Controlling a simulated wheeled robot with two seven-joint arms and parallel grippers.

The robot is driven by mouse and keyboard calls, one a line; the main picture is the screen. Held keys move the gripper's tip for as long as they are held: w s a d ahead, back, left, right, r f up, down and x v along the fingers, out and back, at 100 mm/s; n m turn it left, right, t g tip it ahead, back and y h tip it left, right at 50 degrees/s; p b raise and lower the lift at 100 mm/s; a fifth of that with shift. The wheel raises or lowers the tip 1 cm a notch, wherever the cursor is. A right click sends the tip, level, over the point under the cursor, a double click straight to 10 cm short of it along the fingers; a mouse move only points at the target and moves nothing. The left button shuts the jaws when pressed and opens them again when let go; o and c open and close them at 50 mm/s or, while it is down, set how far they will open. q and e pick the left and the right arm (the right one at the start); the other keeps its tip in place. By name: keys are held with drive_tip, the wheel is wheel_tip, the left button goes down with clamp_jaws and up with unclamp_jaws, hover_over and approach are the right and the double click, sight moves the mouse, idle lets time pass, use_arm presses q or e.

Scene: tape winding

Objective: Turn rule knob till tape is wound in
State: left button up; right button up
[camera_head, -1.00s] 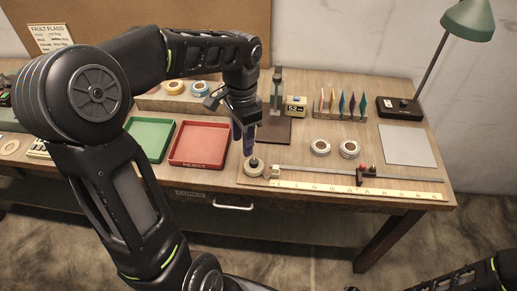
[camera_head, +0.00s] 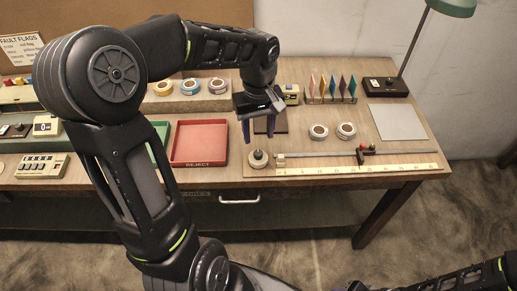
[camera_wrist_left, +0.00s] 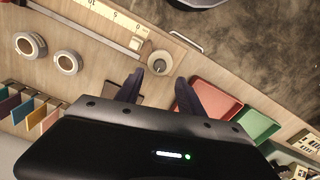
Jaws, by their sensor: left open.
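A round pale knob (camera_head: 258,160) with a dark centre sits at the left end of the rule on the bench. It also shows in the left wrist view (camera_wrist_left: 160,62). A yellow tape strip (camera_head: 350,169) with marks lies stretched out to the right along the bench front; its zero end is near the knob in the wrist view (camera_wrist_left: 115,15). My left gripper (camera_head: 258,137) is above and slightly behind the knob, apart from it. Its two fingers (camera_wrist_left: 158,92) are spread and nothing is between them. My right gripper is out of frame; part of my right arm shows at bottom right.
A metal rail (camera_head: 315,154) with a red-topped slider (camera_head: 361,154) runs behind the tape. Two white rolls (camera_head: 318,132) lie behind it. A red reject tray (camera_head: 200,144) stands left of the knob, with a green tray (camera_head: 160,130) beside it. A grey sheet (camera_head: 398,122) lies at right.

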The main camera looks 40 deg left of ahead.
sight(258, 153)
use_arm(q)
wheel_tip(258, 153, down, 8)
drive_tip(key=shift+r+p, duration=0.1)
drive_tip(key=shift+p, duration=0.35)
drive_tip(key=shift+c, duration=0.5)
clamp_jaws()
